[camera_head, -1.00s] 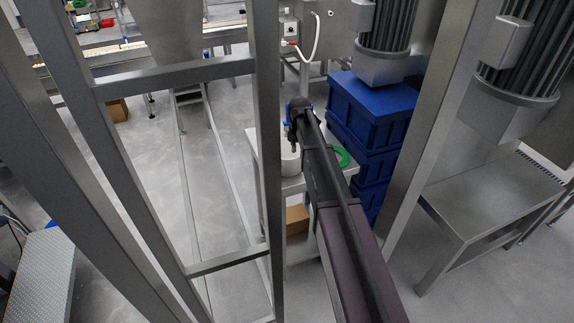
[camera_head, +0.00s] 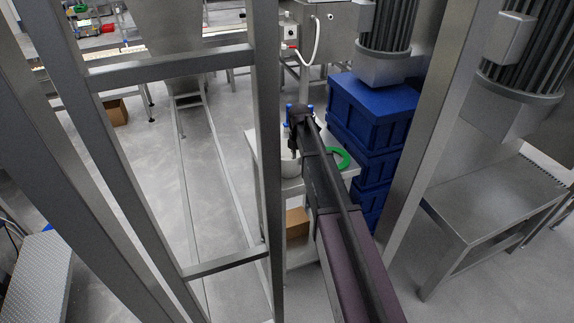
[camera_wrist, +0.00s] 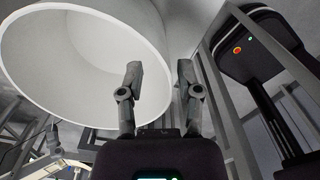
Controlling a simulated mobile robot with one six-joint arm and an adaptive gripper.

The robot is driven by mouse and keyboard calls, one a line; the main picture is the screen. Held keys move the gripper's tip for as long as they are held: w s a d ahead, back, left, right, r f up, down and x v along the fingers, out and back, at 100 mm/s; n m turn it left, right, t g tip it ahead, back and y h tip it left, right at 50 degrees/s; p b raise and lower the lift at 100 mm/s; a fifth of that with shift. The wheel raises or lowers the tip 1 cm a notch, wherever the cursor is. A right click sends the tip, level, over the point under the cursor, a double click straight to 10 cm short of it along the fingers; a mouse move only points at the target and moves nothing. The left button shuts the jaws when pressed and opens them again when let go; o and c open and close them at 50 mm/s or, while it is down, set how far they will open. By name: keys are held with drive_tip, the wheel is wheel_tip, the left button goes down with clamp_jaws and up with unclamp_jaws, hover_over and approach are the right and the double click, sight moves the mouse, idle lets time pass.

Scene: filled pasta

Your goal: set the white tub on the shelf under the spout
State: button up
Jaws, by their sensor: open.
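The white tub (camera_head: 290,169) stands on a small light table (camera_head: 295,187), partly hidden by my arm. In the wrist view the tub (camera_wrist: 75,55) is large and close, its open mouth facing the camera. My gripper (camera_wrist: 158,70) is open, with its two fingers apart. In the picture, the left finger overlaps the tub's mouth and the right finger lies outside its wall. I cannot tell whether either touches it. In the head view my gripper (camera_head: 293,148) is at the tub, mostly hidden by the arm. I cannot clearly make out the spout or its shelf.
A green ring (camera_head: 338,159) lies on the table, right of the tub. Blue crates (camera_head: 370,115) are stacked to the right. A cardboard box (camera_head: 297,222) sits on the table's lower level. Steel frame posts (camera_head: 266,150) stand close on the left.

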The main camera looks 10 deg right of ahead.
sight(298, 170)
drive_tip(key=shift+s+f+b, duration=0.15)
drive_tip(key=shift+f+b, duration=1.2)
drive_tip(key=shift+f, duration=0.3)
clamp_jaws()
